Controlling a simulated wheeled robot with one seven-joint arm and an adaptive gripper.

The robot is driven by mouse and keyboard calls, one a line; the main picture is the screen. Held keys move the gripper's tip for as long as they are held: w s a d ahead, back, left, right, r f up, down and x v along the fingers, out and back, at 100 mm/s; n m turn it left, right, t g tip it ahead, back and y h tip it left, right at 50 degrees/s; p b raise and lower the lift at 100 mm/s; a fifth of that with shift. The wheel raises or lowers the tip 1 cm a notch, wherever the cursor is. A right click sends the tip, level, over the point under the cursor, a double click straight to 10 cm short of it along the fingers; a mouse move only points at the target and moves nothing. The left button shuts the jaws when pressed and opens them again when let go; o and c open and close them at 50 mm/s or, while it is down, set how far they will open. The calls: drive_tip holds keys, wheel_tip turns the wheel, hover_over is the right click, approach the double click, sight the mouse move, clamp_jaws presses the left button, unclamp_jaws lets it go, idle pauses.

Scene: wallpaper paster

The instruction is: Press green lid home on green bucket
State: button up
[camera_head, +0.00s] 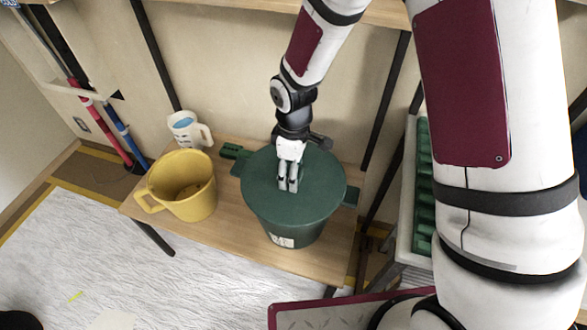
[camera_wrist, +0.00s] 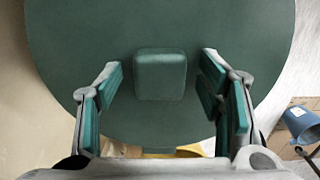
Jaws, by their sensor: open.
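The green lid (camera_head: 318,180) lies on top of the green bucket (camera_head: 290,234), which stands on a wooden bench. From the head view it covers the bucket's mouth; I cannot tell whether its rim is fully seated. In the wrist view the lid (camera_wrist: 160,35) fills most of the picture, with a square green knob (camera_wrist: 160,74) at its middle. My gripper (camera_head: 288,188) is above the lid's middle, pointing down. In the wrist view my gripper (camera_wrist: 160,85) is open, its fingers on either side of the knob with gaps to both sides. The bucket's inside is hidden.
A yellow bucket (camera_head: 183,186) with a handle stands left of the green bucket on the wooden bench (camera_head: 236,236). A white jug (camera_head: 188,130) is behind it. A rack with green trays (camera_head: 423,190) stands at right. Dark shelf posts rise behind the bench.

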wheel_tip(320, 180, up, 12)
idle(0.5)
idle(0.3)
drive_tip(key=s+d+r+m+t, duration=0.1)
drive_tip(key=s+d+r+m, duration=0.6)
drive_tip(key=s+d+r, duration=0.5)
drive_tip(key=s+d+r+m, duration=0.1)
drive_tip(key=s+r+m, duration=0.15)
drive_tip(key=s, duration=0.55)
drive_tip(key=s+d+r+m, duration=0.2)
drive_tip(key=s+m, duration=0.2)
drive_tip(key=s, duration=0.4)
wheel_tip(320, 180, up, 13)
drive_tip(key=t+p, duration=0.3)
drive_tip(key=p, duration=0.9)
drive_tip(key=shift+w+d, duration=0.15)
drive_tip(key=shift+w, duration=0.2)
drive_tip(key=shift+r, duration=0.1)
